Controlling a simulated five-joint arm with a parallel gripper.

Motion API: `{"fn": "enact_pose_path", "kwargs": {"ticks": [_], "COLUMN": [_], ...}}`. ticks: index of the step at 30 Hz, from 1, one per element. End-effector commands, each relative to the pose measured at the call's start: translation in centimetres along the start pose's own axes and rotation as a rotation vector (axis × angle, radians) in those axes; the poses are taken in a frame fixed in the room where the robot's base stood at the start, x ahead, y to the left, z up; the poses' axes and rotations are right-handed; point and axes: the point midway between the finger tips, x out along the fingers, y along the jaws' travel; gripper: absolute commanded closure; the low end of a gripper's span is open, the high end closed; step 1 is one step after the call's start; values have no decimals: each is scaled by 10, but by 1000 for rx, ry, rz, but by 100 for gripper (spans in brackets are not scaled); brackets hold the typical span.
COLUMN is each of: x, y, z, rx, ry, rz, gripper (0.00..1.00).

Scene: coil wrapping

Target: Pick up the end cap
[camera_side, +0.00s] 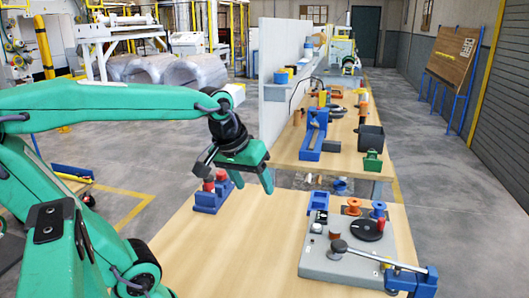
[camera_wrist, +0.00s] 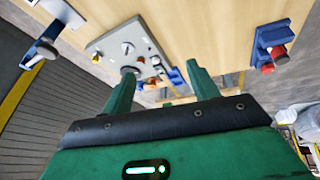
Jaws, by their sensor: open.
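Red cap-like pieces (camera_side: 222,175) sit upright on a small blue holder (camera_side: 205,203) at the left edge of the near table. In the wrist view the red pieces (camera_wrist: 280,54) and blue holder (camera_wrist: 270,36) are at the upper right. I cannot tell for sure which piece is the end cap. My green gripper (camera_side: 254,184) is open and above the table, close beside the holder in the side view. In the wrist view its fingers (camera_wrist: 160,72) are apart with nothing held between them, and the holder lies outside them to the right.
A grey winding station (camera_side: 330,262) with a black disc (camera_side: 366,229), a lever and orange and blue spools stands at the table's right. A blue clamp (camera_side: 412,280) is at its front corner. A grey partition (camera_side: 282,85) rises behind. The table middle is clear.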

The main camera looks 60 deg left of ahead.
Motion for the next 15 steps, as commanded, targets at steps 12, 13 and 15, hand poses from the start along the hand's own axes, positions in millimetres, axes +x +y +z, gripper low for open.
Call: {"fn": "enact_pose_path", "kwargs": {"ticks": [12,13,15], "x": [22,24,30], "y": [-57,-63,-77], "z": [-93,-99,-113], "rx": [-714,-765,-884], "ry": [-57,-60,-63], "rz": [-140,-151,-175], "gripper": [41,41,41]}}
